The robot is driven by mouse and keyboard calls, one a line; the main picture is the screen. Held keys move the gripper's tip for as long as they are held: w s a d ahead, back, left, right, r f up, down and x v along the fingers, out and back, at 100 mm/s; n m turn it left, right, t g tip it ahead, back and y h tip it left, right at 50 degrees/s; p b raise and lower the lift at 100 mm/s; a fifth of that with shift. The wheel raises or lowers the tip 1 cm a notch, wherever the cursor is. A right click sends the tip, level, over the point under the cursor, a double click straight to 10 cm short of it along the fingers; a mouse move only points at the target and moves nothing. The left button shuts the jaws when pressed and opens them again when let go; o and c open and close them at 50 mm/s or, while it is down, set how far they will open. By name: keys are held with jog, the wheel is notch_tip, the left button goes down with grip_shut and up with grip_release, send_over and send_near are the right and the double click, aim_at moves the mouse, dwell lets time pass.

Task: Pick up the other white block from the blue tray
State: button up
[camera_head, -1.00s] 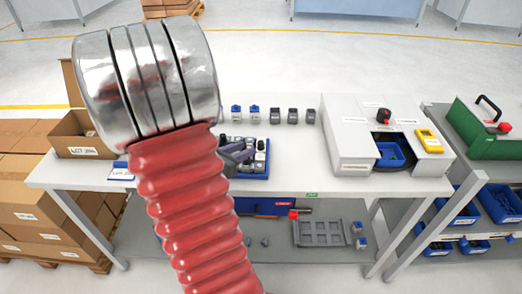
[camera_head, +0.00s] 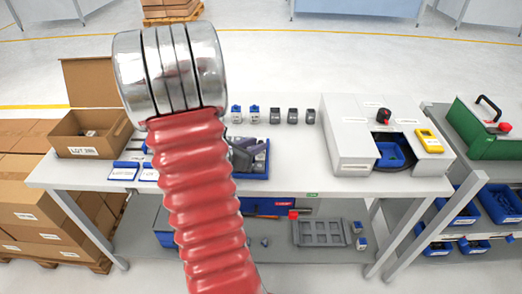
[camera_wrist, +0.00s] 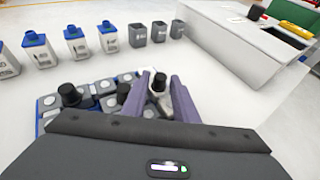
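The blue tray (camera_head: 262,175) lies on the table, partly hidden by my red arm in the head view. In the wrist view its blue edge (camera_wrist: 41,106) shows at the left, and it holds several grey and white blocks, some with black knobs. My gripper (camera_wrist: 160,74) is over the tray with its two purple fingers apart. A whitish block with a black knob (camera_wrist: 158,83) shows between the fingers; contact cannot be told. My gripper also shows in the head view (camera_head: 243,146). My gripper's dark body hides the near part of the tray.
Small blue-topped white containers (camera_wrist: 76,44) and grey containers (camera_wrist: 158,34) stand behind the tray. A white station (camera_head: 350,135) is to the right. An open cardboard box (camera_head: 90,140) stands at the left end, beside blue-edged label cards (camera_head: 124,171).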

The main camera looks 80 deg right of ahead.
aim_at(260, 142)
jog(key=x, duration=0.3)
jog(key=shift+s+d, duration=0.15)
jog(key=shift+d, duration=0.05)
dwell(0.3)
grip_shut()
